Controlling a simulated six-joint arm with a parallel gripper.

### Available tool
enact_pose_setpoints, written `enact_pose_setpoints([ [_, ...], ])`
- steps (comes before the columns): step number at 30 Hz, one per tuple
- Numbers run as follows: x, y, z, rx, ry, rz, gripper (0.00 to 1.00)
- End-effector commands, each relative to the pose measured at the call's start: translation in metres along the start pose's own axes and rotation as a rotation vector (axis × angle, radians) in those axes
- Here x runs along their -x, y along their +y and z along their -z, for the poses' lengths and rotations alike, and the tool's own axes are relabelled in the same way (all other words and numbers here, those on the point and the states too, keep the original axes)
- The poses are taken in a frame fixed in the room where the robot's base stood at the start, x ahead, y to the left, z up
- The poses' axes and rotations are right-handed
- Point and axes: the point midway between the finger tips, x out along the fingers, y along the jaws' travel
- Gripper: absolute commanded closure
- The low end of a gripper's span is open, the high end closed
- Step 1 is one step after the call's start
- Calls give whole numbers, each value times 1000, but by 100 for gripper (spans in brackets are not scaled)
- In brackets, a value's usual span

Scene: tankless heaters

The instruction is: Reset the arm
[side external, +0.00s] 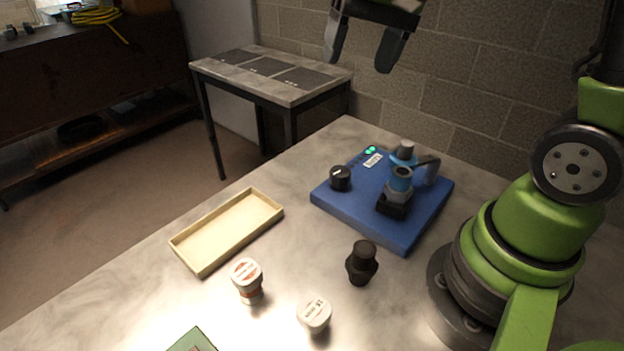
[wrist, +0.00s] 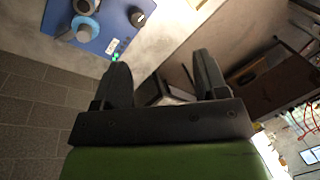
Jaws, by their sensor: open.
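My gripper (side external: 366,42) is high above the far side of the table, at the top edge of the side external view. Its two dark fingers are apart with nothing between them. In the wrist view the gripper (wrist: 163,80) is also open and empty, with the floor and a side table behind it. The green arm (side external: 545,220), my own, stands at the right of the side external view. The blue heater board (side external: 335,205) lies on the table below and to the right of the gripper, apart from it. It also shows in the wrist view (wrist: 98,40).
The board carries a black knob (side external: 341,178), lit green lights and blue-grey fittings (side external: 400,180). A shallow wooden tray (side external: 228,232), two white-capped items (side external: 247,280) (side external: 314,315) and a black part (side external: 361,263) stand on the table. A brick wall (side external: 470,70) is behind.

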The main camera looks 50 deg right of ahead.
Motion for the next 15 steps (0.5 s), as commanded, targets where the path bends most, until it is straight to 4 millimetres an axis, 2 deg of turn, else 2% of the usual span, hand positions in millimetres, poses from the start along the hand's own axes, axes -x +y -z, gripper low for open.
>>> enact_pose_setpoints([
  [1, 12, -1, -15, 42, 49, 27, 33],
  [6, 36, 6, -61, 165, 191, 109, 33],
  [12, 44, 20, -100, 273, 324, 191, 33],
  [15, 44, 24, -110, 304, 362, 215, 33],
])
